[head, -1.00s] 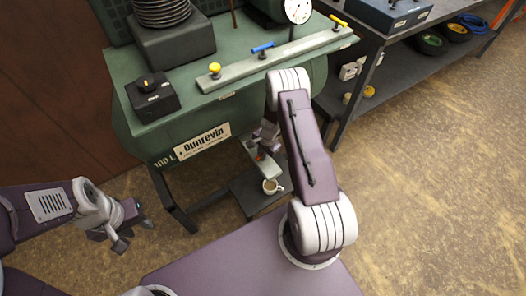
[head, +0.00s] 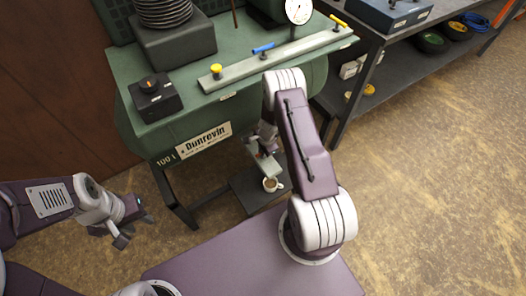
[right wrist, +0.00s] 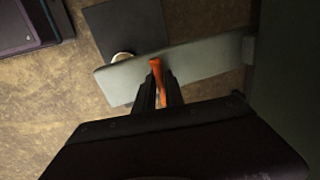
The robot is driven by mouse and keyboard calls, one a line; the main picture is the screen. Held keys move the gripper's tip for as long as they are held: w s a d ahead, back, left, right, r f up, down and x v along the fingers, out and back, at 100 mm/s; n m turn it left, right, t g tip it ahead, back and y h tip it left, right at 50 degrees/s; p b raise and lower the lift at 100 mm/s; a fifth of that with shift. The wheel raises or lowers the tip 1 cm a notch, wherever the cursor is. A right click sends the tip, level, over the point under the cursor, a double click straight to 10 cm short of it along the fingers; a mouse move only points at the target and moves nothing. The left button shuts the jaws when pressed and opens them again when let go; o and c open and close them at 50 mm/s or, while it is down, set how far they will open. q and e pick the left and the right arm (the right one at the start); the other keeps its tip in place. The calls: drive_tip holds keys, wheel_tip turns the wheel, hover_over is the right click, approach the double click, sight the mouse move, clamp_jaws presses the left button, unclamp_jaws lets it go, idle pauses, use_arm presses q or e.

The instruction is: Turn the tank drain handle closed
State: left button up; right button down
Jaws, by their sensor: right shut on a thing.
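The orange drain handle (right wrist: 156,70) shows in the right wrist view, in front of a pale grey bar (right wrist: 205,60). My right gripper (right wrist: 160,92) is shut on the handle, with one dark finger on each side of it. In the head view my right arm and wrist hide most of the handle, below the front of the green tank (head: 150,128). The bar shows there too (head: 267,166). My left gripper (head: 135,229) is open and empty, left of the tank stand and apart from everything.
A cup (head: 271,184) stands on a dark plate (head: 250,195) under the bar. The tank carries a rail (head: 285,58) with yellow and blue valve handles, a gauge (head: 298,11) and a black switch box (head: 155,98). A shelf unit (head: 410,70) stands right. The floor at right is clear.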

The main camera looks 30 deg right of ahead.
drive_tip(key=c, duration=1.4)
unclamp_jaws()
drive_tip(key=shift+c, duration=0.2)
wheel_tip(320, 180, up, 9)
drive_tip(key=s+p, duration=0.1)
drive_tip(key=p, duration=0.2)
drive_tip(key=shift+s, duration=0.35)
